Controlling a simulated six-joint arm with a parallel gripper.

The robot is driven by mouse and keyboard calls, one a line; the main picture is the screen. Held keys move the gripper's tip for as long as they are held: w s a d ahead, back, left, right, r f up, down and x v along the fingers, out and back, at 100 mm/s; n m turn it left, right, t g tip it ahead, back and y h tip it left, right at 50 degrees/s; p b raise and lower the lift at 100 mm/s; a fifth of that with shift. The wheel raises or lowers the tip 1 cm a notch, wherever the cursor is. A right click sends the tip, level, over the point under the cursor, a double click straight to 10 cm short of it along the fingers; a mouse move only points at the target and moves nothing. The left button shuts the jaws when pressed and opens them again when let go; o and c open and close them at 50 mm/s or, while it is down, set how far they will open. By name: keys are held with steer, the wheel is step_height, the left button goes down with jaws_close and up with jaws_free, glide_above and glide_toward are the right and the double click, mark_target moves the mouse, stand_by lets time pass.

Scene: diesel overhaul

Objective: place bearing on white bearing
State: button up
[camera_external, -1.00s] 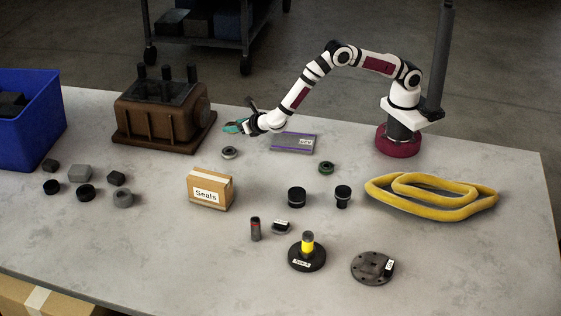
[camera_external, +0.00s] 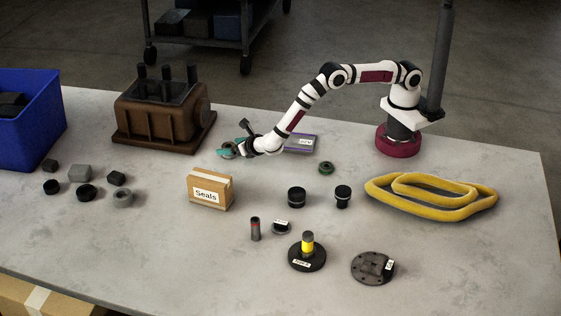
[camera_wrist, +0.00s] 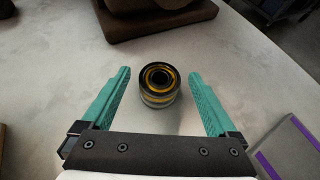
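A round bearing (camera_wrist: 158,84) with a dark top, gold rings and a pale lower side lies on the table in the wrist view. In the external view this pale bearing (camera_external: 228,152) is partly covered by my gripper (camera_external: 235,147). My gripper (camera_wrist: 159,74) is open. Its two teal fingers stand to the left and right of the bearing, with a gap on each side. I cannot tell how far above the table the fingertips are. A second, dark greenish bearing (camera_external: 326,167) lies on the table to the right, apart from my gripper.
A brown engine block (camera_external: 160,117) stands behind and left. A Seals box (camera_external: 210,191) stands in front. A grey, purple-edged pad (camera_external: 302,144) lies right of my gripper. Black cylinders (camera_external: 297,197), a yellow belt (camera_external: 430,197) and a blue bin (camera_external: 30,125) stand farther off.

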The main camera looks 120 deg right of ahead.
steer(key=shift+r, duration=0.2)
steer(key=v, duration=1.2)
steer(key=s+a+r+m+g+y, duration=0.1)
steer(key=s+r+m+g+y, duration=0.1)
steer(key=s+r+m, duration=0.6)
steer(key=s+a+r+m+g+y, duration=0.25)
steer(key=s+r+m, duration=0.2)
steer(key=s, duration=0.45)
steer(key=s+a+m+y, duration=0.4)
steer(key=s+a+m, duration=0.3)
steer(key=s, duration=0.4)
steer(key=s+a+r+m+y, duration=0.1)
steer(key=s+a+m+y, duration=0.4)
steer(key=s, duration=0.6)
steer(key=shift+a+r+m+t, duration=0.25)
steer(key=shift+a+m+t, duration=0.2)
steer(key=shift+a+m, duration=0.65)
